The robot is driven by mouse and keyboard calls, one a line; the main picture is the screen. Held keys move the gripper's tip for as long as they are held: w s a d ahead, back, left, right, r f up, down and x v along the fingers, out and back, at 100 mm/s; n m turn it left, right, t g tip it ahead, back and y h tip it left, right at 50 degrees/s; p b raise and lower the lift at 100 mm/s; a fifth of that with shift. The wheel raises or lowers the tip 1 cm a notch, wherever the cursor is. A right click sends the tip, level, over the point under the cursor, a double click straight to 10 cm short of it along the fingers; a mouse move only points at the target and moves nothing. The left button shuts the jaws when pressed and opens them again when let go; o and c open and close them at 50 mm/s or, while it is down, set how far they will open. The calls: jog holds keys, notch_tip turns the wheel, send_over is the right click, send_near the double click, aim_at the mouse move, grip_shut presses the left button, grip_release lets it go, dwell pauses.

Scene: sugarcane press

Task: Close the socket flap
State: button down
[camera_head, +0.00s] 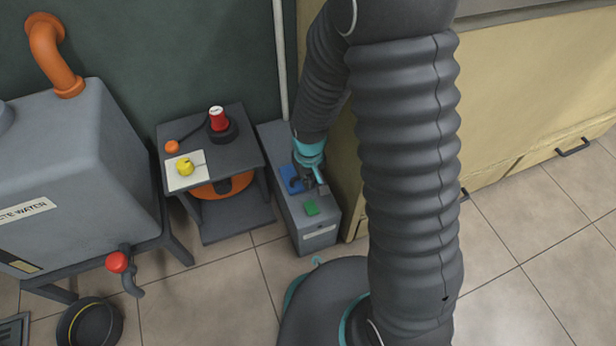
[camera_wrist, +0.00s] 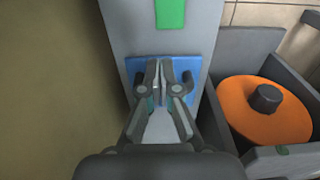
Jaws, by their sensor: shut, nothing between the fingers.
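A blue socket piece (camera_head: 288,177) is on top of a narrow grey box (camera_head: 318,226). In the wrist view it shows as a blue plate (camera_wrist: 136,70) behind my fingers. My gripper (camera_head: 318,186) is directly over the box, beside the blue piece in the head view. Its fingers are shut and empty; in the wrist view the fingertips (camera_wrist: 162,68) appear in front of the middle of the blue plate. They hide much of the plate, so I cannot tell the flap's angle or whether the fingers touch it.
A green block (camera_head: 311,208) is on the box near its front end. A dark stand (camera_head: 237,222) with an orange disc (camera_head: 222,186) is to the left. A tan cabinet (camera_head: 540,90) stands close on the right. Open tiled floor lies in front.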

jog(key=shift+s+d+f+b, duration=0.15)
jog(key=shift+f+b, duration=0.1)
jog(key=shift+f, duration=0.2)
jog(key=shift+s+f+b, duration=0.15)
jog(key=shift+f+b, duration=0.05)
jog(key=shift+f, duration=0.25)
